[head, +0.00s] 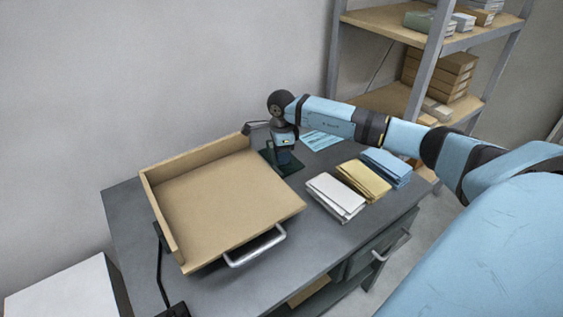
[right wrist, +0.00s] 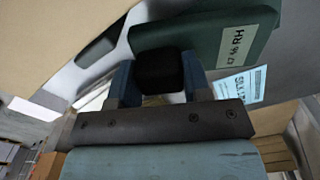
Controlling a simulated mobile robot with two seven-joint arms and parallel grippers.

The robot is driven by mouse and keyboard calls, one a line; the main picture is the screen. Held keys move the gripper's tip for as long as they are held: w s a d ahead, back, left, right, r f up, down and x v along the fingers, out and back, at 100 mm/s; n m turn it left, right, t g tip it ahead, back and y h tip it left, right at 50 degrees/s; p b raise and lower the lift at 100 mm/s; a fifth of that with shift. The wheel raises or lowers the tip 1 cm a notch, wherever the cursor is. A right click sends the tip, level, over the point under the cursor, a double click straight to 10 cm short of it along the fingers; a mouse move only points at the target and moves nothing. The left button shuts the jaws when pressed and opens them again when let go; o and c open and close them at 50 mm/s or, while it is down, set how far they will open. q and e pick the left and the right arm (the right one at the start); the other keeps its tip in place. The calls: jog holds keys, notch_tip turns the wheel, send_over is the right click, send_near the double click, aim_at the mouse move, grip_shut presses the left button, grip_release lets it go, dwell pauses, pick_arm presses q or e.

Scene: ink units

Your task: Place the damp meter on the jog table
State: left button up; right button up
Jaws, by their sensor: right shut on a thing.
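The damp meter (head: 290,168) is a dark green, flat body beside the jog table's right back corner. I cannot tell whether the meter touches the desk. The jog table (head: 215,205) is a tan tilted tray with raised walls at left and back and a metal handle in front; its surface is bare. My left gripper is not in view.
The dark grey desk (head: 315,240) carries white (head: 335,197), yellow (head: 363,181) and blue (head: 387,167) paper stacks on the right. A light blue sheet (head: 322,140) lies behind the meter. A shelf rack (head: 437,70) stands behind. A black cable (head: 160,275) runs at left.

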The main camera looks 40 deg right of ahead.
jog(key=shift+f, duration=2)
jog(key=shift+f, duration=0.2)
jog(key=o, duration=1)
jog(key=shift+o, duration=0.2)
jog(key=shift+r, duration=0.15)
notch_tip(320, 180, up, 12)
jog(key=shift+r, duration=0.1)
jog(key=shift+s, duration=0.1)
